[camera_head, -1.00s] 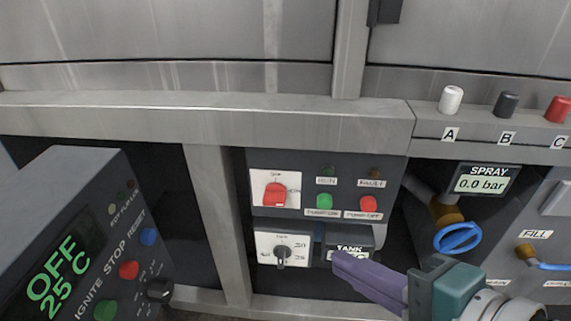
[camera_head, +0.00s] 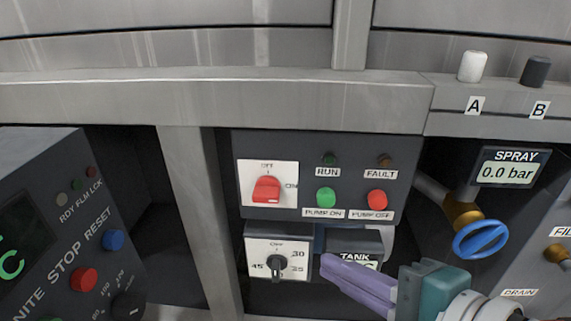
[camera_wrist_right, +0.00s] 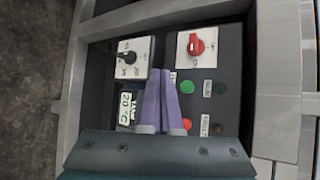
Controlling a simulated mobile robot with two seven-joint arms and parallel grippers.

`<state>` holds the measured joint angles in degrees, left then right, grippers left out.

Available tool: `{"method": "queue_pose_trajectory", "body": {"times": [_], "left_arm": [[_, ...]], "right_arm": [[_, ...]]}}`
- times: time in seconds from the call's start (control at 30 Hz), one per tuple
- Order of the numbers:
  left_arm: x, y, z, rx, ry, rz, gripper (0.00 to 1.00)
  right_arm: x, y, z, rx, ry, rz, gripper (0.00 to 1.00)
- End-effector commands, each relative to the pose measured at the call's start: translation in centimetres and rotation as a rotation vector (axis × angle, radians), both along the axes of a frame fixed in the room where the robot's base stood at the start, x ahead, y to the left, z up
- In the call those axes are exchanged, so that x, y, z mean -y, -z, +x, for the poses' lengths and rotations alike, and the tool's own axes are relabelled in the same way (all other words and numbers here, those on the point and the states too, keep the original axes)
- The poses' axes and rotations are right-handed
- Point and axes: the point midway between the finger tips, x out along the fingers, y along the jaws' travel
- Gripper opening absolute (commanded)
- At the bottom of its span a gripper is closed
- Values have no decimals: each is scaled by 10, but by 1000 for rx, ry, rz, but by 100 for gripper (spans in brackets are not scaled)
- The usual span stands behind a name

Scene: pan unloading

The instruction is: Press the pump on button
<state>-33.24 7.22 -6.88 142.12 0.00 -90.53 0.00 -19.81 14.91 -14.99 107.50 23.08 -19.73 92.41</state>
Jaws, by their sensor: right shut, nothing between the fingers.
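The green PUMP ON button (camera_head: 326,197) sits on the dark control panel (camera_head: 310,150), left of the red PUMP OFF button (camera_head: 376,200). My right gripper (camera_head: 328,265) has its purple fingers shut and empty. In the head view its tips are below the green button, in front of the TANK display (camera_head: 355,245). In the right wrist view the right gripper's fingertips (camera_wrist_right: 160,72) are beside the green button (camera_wrist_right: 187,87), and I see no contact. My left gripper is not in view.
A red rotary switch (camera_head: 267,188) and a black dial (camera_head: 275,265) are left of the buttons. A blue-handled valve (camera_head: 481,240) is to the right. A steel post (camera_head: 190,190) and a burner control box (camera_head: 50,220) stand left. A steel ledge (camera_head: 220,105) runs above.

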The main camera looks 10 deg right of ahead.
Motion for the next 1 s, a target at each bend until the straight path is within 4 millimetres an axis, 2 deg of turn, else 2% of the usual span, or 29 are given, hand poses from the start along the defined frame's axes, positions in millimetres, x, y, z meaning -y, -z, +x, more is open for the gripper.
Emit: {"method": "queue_pose_trajectory", "body": {"times": [0.3, 0.5, 0.7, 1.0], "left_arm": [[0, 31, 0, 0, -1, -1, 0], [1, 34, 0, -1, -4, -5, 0], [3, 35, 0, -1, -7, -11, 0], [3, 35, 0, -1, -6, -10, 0]], "right_arm": [[13, 4, 44, 5, 0, -4, 0], [19, 1, 64, 0, 1, -3, 0], [21, 0, 73, -1, 0, -2, 0], [21, 0, 73, -1, 0, -2, 0]]}}
